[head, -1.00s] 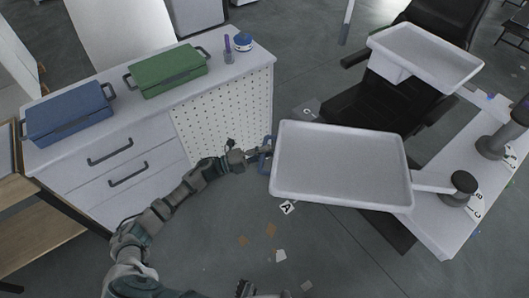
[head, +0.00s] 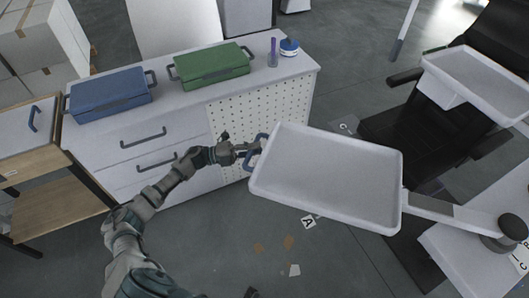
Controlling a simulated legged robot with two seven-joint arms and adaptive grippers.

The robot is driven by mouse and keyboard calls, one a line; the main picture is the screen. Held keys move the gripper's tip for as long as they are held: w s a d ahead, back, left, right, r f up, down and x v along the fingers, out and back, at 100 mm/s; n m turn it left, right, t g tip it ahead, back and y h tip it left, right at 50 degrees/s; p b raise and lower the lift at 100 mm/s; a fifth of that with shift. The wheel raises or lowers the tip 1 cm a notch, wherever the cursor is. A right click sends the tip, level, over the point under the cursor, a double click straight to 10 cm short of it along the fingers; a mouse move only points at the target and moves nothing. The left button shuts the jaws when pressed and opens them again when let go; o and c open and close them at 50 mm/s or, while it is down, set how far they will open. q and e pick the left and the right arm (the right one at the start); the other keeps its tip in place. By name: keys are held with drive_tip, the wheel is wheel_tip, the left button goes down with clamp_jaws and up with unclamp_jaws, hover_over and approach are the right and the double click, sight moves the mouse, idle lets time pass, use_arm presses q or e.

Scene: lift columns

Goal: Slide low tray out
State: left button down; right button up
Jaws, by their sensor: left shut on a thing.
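The low tray (head: 325,180) is a white rectangular tray in the middle of the head view, on a pale arm (head: 445,212) that runs right to a dark round joint. A blue handle (head: 256,151) stands at its left edge. My left gripper (head: 246,150) is at this handle and shut on it. The higher tray (head: 478,82) is white too and sits at the upper right, apart from the low one. My right gripper cannot be made out; only a small dark piece shows at the bottom edge.
A white cabinet (head: 190,130) with drawers and a pegboard side stands left of the low tray. A blue case (head: 110,94) and a green case (head: 212,66) lie on top. A black chair (head: 420,125) stands behind the tray.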

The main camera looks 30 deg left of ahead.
use_arm(q)
drive_tip(key=shift+d+f, duration=0.1)
drive_tip(key=shift+f, duration=0.25)
drive_tip(key=c, duration=1.5)
unclamp_jaws()
drive_tip(key=o, duration=0.4)
drive_tip(key=shift+w, duration=0.1)
drive_tip(key=shift+a, duration=0.25)
drive_tip(key=shift+r, duration=0.1)
drive_tip(key=v, duration=1.2)
drive_tip(key=shift+w, duration=0.15)
